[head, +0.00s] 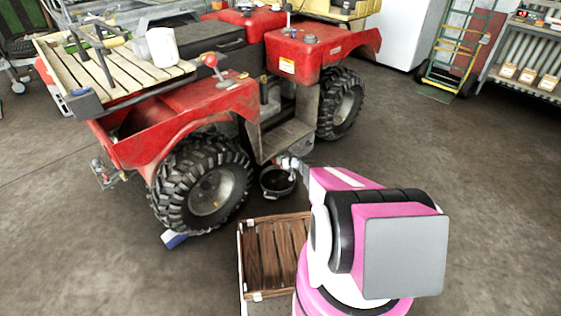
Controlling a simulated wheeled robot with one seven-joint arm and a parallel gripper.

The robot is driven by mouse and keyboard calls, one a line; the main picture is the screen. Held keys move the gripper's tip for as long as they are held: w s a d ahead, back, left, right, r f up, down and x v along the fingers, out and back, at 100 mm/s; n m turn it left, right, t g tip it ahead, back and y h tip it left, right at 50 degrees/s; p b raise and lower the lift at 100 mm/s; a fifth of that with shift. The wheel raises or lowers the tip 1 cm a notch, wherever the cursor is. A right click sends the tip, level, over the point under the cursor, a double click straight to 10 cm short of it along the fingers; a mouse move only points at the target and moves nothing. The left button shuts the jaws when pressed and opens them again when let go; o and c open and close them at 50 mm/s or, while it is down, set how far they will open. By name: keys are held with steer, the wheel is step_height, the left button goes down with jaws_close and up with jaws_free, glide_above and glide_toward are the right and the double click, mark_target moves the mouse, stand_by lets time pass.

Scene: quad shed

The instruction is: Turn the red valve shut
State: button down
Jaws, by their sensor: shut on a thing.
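A red knob (209,59) on a pale fitting shows on top of the red quad (195,98), above its rear fender. I cannot be sure that it is the red valve, and no other valve is clear. My gripper (288,162) is far from that knob, low beside the quad's footwell and over the rim of a dark round pan (268,191). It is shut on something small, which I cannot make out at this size. My pink and white arm hides the floor to the right of it.
A brown slatted crate (262,249) stands in front of the quad, close left of my arm. The quad's big wheels (207,188) flank the pan. A hand truck (462,52) and a shelf (525,66) stand at the back right. The floor on the right is clear.

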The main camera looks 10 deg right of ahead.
steer(key=shift+w+d+f+m+g+y, duration=0.3)
steer(key=shift+m+y, duration=0.75)
steer(key=shift+m, duration=0.9)
steer(key=shift+w+d+f+m+g+y, duration=0.1)
steer(key=shift+f+m+y, duration=0.35)
steer(key=shift+m+y, duration=1.1)
steer(key=shift+w+d+f+m+g+y, duration=0.15)
steer(key=shift+f+m+y, duration=0.35)
steer(key=shift+m, duration=1.9)
steer(key=shift+r, duration=0.15)
steer(key=c, duration=1.1)
jaws_free()
steer(key=shift+a, duration=0.1)
steer(key=shift+c, duration=0.2)
steer(key=v, duration=1.1)
